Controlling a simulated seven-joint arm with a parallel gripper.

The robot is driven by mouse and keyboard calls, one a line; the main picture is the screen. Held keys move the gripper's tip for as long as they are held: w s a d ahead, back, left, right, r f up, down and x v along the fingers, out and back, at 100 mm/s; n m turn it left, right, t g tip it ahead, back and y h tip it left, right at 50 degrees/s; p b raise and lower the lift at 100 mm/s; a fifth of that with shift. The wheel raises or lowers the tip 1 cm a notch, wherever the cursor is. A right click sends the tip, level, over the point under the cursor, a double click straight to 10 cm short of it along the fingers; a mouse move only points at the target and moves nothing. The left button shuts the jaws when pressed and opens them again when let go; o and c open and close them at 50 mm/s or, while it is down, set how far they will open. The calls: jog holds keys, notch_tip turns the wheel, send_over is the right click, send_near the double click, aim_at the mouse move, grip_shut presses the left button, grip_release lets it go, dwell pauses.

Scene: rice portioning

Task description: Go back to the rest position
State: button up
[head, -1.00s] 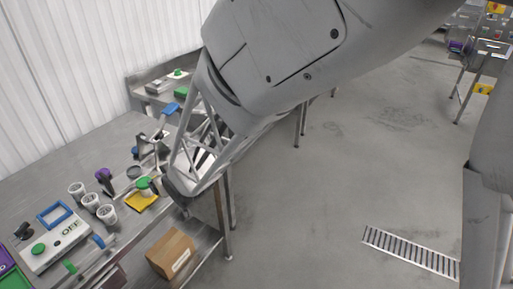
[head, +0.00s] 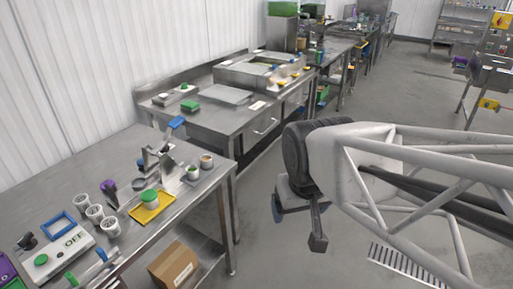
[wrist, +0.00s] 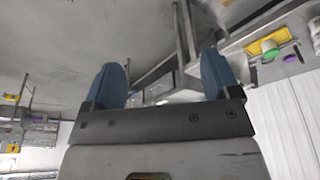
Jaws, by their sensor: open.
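My gripper (head: 296,222) is in the right half of the head view, over the floor and apart from the steel table (head: 95,165) on the left. In the wrist view my gripper (wrist: 170,82) shows two blue fingers standing well apart with nothing between them. Part of the gripper is hidden behind my wrist in the head view.
The table holds a yellow tray (head: 168,208) with a green-topped item, several white cups (head: 111,227), a scale (head: 57,252) and a metal press. A cardboard box (head: 173,264) sits on the lower shelf. Another counter (head: 235,122) stands behind. The floor around my arm is clear.

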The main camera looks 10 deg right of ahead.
jog(key=shift+s+d+r+g, duration=0.15)
jog(key=shift+s+d, duration=0.05)
jog(key=shift+s, duration=0.5)
jog(key=shift+s+d+r+g, duration=0.1)
jog(key=shift+s+d+g, duration=0.1)
jog(key=shift+s, duration=0.5)
